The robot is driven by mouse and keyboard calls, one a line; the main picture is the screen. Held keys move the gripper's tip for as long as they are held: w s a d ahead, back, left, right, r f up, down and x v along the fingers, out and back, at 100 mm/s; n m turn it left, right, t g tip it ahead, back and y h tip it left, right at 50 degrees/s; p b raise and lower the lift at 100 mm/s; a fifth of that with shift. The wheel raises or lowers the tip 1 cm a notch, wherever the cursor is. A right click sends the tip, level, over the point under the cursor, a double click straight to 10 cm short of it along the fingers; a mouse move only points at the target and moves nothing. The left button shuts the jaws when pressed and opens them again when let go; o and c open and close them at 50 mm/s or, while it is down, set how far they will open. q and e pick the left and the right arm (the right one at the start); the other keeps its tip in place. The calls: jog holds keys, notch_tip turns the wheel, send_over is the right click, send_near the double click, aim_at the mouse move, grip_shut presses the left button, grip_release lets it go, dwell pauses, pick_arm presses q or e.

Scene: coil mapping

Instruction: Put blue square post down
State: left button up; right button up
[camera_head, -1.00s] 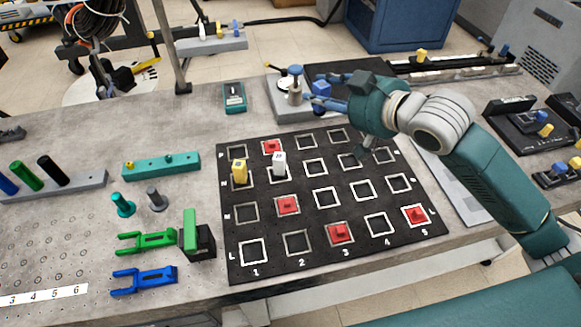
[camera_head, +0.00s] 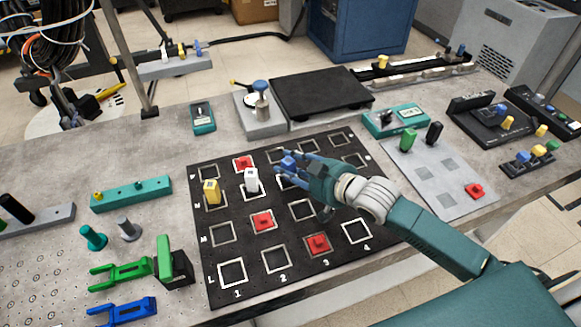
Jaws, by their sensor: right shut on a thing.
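The blue square post (camera_head: 288,161) is between the fingers of my right gripper (camera_head: 291,168), which is shut on it. They are over the upper middle of the black grid board (camera_head: 211,290), right of the white post (camera_head: 251,180). The fingers and hand hide the lower part of the post, so I cannot tell if it touches the board. A yellow post (camera_head: 211,192) stands further left. Red pieces (camera_head: 263,222) sit in several squares. My left gripper is not in view.
A black plate (camera_head: 320,92) and a grey stand with a blue knob (camera_head: 261,112) are behind the board. A grey panel (camera_head: 440,175) with green and black posts is to the right. Green and blue forked parts (camera_head: 122,272) lie left of the board.

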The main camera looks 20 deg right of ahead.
jog(key=shift+f, duration=0.4)
jog(key=shift+f, duration=0.1)
jog(key=o, duration=0.9)
jog(key=shift+f, duration=0.1)
jog(key=shift+s+r, duration=0.15)
jog(key=shift+r, duration=0.05)
jog(key=v, duration=1)
jog(key=shift+s+d, duration=0.25)
jog(key=shift+s+d+r, duration=0.2)
jog(key=shift+s+r, duration=0.15)
jog(key=shift+s, duration=0.1)
